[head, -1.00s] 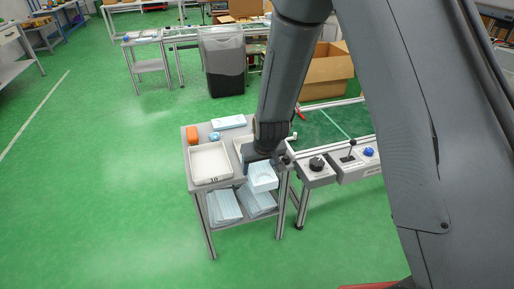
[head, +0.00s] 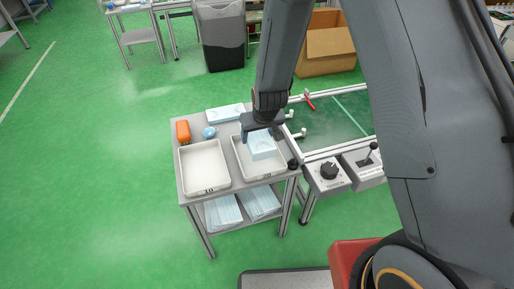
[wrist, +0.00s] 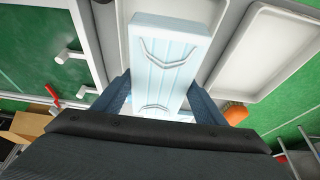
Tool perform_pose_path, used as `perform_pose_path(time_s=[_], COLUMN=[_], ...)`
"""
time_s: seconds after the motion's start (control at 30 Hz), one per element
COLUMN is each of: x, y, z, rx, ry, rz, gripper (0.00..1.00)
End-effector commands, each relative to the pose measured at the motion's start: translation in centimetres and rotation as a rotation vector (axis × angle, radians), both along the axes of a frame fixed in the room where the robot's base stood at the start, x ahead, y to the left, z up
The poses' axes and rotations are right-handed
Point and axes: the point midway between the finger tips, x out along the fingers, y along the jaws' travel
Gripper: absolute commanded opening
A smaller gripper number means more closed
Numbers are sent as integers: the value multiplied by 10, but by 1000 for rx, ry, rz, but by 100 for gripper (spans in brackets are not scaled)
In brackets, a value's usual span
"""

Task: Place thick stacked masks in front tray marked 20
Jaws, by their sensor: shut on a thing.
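A thick stack of light blue masks (head: 262,145) is held in my gripper (head: 262,131) over the front tray marked 20 (head: 240,162). The stack also fills the middle of the wrist view (wrist: 168,60), between the two blue fingers (wrist: 160,97). My gripper is shut on it. In the head view the stack appears inside the tray's outline; I cannot tell whether it touches the tray floor. The tray marked 10 (head: 205,166) stands to the left and is empty.
An orange object (head: 183,132), a blue roll-like item (head: 209,132) and a light blue pack (head: 225,113) lie behind the trays. More mask stacks (head: 223,210) lie on the lower shelf. The conveyor with a control box (head: 330,173) stands close on the right.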

Motion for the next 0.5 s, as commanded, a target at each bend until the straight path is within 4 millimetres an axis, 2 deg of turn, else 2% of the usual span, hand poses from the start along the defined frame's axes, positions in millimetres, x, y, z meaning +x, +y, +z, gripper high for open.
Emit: perform_pose_path(time_s=[0.1,0.33,0.5], x=[-1,0,-1], y=[-1,1,1], z=[-18,-35,-57], rx=[-1,-1,0], ry=[2,1,1], rz=[0,2,3], gripper=[43,43,43])
